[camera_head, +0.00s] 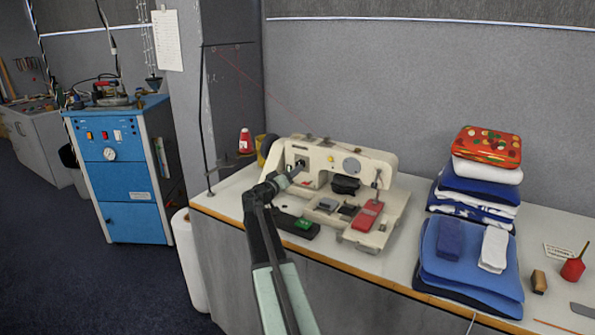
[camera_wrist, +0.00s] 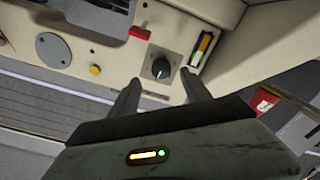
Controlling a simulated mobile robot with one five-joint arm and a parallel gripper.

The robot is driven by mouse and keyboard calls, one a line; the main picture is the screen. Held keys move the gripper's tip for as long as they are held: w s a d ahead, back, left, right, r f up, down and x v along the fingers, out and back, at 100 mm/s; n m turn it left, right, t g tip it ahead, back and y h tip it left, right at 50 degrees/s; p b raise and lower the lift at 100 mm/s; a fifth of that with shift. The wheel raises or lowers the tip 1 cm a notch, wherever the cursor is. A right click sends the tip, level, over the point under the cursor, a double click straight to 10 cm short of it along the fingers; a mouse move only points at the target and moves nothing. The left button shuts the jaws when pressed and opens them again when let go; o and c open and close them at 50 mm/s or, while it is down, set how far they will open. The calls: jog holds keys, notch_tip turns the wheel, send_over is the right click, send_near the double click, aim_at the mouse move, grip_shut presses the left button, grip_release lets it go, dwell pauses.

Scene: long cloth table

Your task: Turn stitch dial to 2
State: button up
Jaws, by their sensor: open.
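The cream sewing machine (camera_head: 318,155) stands on the table. The dark round stitch dial (camera_wrist: 160,67) is on its front panel, with a light pointer mark; I cannot read its numbers. In the head view the dial (camera_head: 300,162) is small and close to my gripper (camera_head: 294,172). In the wrist view my gripper (camera_wrist: 160,84) is open, with one finger to each side just below the dial. Nothing is between the fingers, and they look apart from the dial.
A red tab (camera_wrist: 139,33) and a yellow button (camera_wrist: 95,70) are on the same panel. A red object (camera_head: 368,215) and a black pedal with a green mark (camera_head: 297,225) lie in front. Folded cloth (camera_head: 470,250) is stacked at the right. A thread stand (camera_head: 206,120) rises at the left.

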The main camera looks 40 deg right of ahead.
jog(key=x, duration=0.5)
jog(key=shift+w+d, duration=0.1)
jog(key=shift+d, duration=0.3)
grip_shut()
jog(key=shift+a+n, duration=0.1)
jog(key=shift+n, duration=0.2)
jog(key=shift+r+n+p, duration=0.1)
jog(key=shift+n+p, duration=0.25)
jog(key=shift+n, duration=5.35)
